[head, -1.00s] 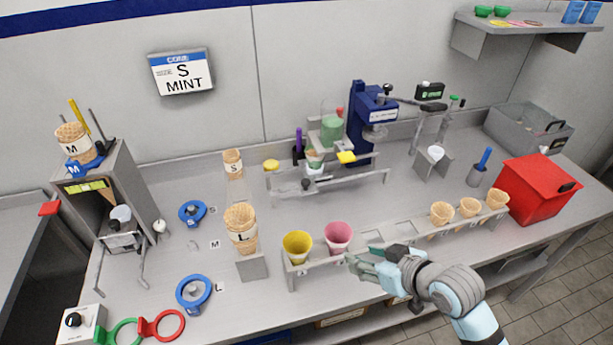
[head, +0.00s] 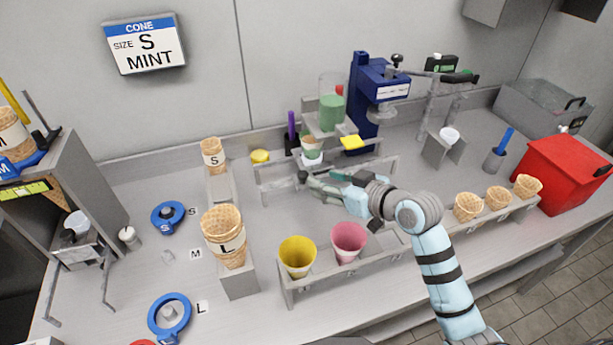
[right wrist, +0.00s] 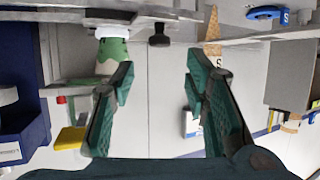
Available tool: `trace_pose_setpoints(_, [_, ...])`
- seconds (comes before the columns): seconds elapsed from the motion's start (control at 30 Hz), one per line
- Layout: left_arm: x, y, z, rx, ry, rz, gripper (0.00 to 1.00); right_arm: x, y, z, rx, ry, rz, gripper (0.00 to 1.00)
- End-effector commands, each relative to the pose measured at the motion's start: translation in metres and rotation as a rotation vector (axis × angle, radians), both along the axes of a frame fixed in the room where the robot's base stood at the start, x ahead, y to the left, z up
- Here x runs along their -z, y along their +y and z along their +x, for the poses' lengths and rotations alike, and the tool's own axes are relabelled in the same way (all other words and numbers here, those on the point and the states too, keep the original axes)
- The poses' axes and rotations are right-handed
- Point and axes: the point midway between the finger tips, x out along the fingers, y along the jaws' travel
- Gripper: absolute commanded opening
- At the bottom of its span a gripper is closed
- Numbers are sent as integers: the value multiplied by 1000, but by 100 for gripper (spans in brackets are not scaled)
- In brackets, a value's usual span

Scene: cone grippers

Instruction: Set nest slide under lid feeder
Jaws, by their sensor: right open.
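The nest slide's rail frame (head: 272,190) stands near the back wall. A dark knob (right wrist: 159,36) shows at the rail in the right wrist view. A small cup or cone with green on it (head: 312,147) sits at the rail, and it also shows in the right wrist view (right wrist: 112,50). A clear container with green contents (head: 332,112) stands behind it, beside the blue press (head: 362,105); I cannot tell which part is the lid feeder. My right gripper (head: 308,182) is open and empty at the rail's front, fingers either side of the knob's line but apart from it.
A large L cone (head: 225,238) stands to the left. Several cones at the right and a red box (head: 565,175) lie beyond my forearm.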

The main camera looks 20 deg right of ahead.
Motion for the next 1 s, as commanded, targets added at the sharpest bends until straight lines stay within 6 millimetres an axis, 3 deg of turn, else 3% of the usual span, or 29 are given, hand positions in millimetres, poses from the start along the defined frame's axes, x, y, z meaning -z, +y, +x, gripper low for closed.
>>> trace_pose_setpoints(0.1, [6,0,0,0,1,0,40,13,13,26,1,1,4,42])
trace_pose_setpoints(0.3, [11,0,1,0,-2,0,40,28,28,57,2,2,1,42])
trace_pose_setpoints(0.67, [12,0,3,0,-5,0,40,31,33,67,1,0,-2,42])
trace_pose_setpoints(0.7, [12,0,3,0,-5,0,40,31,33,67,1,0,-2,40])
trace_pose_setpoints(0.93, [12,0,3,0,-6,0,40,31,32,67,1,1,-2,4])
trace_pose_setpoints(1.0, [12,0,3,0,-6,0,40,31,32,67,1,1,-2,0])
